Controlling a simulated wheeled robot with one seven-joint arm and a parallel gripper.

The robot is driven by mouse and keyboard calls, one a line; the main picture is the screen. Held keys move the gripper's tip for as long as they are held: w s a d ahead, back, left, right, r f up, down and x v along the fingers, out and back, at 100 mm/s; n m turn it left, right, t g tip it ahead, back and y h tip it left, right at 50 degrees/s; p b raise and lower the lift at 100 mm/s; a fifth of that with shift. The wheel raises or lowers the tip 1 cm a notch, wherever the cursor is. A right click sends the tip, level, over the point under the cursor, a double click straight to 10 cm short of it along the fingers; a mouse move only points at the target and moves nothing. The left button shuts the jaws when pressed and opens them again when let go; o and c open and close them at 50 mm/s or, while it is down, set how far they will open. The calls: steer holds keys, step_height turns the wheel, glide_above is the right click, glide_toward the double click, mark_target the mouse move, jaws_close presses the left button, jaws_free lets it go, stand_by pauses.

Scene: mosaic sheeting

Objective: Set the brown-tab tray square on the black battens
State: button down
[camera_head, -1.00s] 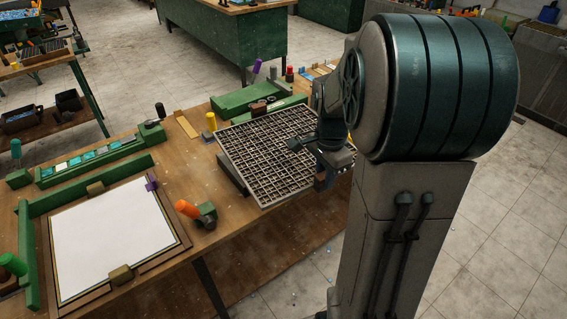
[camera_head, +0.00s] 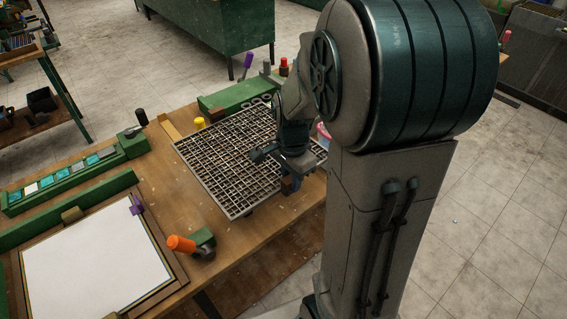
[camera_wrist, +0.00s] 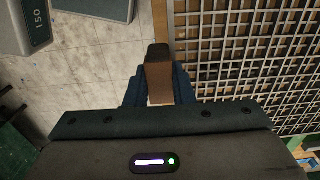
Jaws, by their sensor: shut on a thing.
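The tray (camera_head: 205,177) is a flat grey lattice of small square cells. It lies across the right part of the workbench. Its brown tab (camera_wrist: 158,82) is at the tray's edge in the wrist view, between my two dark blue fingers. My gripper (camera_head: 288,184) is shut on that tab at the tray's right side. A small dark piece (camera_head: 249,212) shows under the tray's near edge and may be a batten end. The black battens are otherwise hidden beneath the tray, so I cannot tell whether it touches them or sits square.
A green rail (camera_head: 225,95) stands close behind the tray. A yellow-topped peg (camera_head: 199,123) is near its far left corner. Bare wood (camera_head: 160,180) separates sheet and tray.

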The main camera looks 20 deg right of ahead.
steer(key=shift+w, duration=0.1)
steer(key=shift+s+r, duration=0.1)
steer(key=shift+s, duration=0.1)
steer(key=shift+f+b, duration=1.8)
steer(key=shift+f, duration=0.7)
steer(key=shift+f+b, duration=0.85)
steer(key=shift+b, duration=0.05)
steer(key=shift+f+b, duration=0.5)
steer(key=shift+f, duration=0.15)
steer(key=c, duration=1.2)
jaws_free()
steer(key=shift+o, duration=0.2)
